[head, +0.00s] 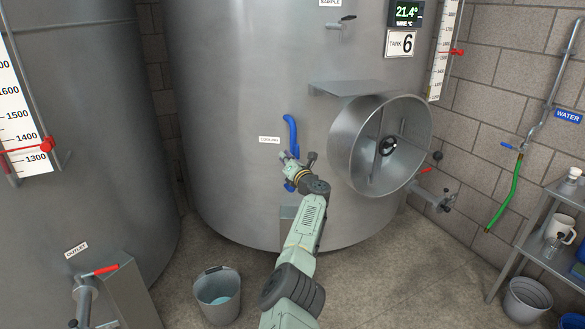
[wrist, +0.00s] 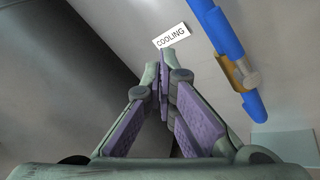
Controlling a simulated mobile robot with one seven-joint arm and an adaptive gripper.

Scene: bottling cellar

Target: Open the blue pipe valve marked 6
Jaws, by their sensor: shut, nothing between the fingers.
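The blue pipe (head: 291,132) runs down the front of the steel tank marked 6 (head: 235,110), beside a white COOLING label (head: 269,140). In the wrist view the blue pipe (wrist: 218,28) slants down the right side. A brass valve body (wrist: 230,72) sits on it with a pale grey part (wrist: 251,80) beside it; which way any handle points I cannot tell. My gripper (head: 287,157) is at the pipe's lower part and hides the valve in the head view. In the wrist view its fingers (wrist: 166,68) are shut and empty, left of the valve, apart from it in the picture.
A round open manway (head: 345,140) juts from the tank right of my arm. A red-handled outlet (head: 440,200) is below it. A grey bucket (head: 217,305) stands on the floor at front left. A shelf with mugs (head: 560,228) is at right.

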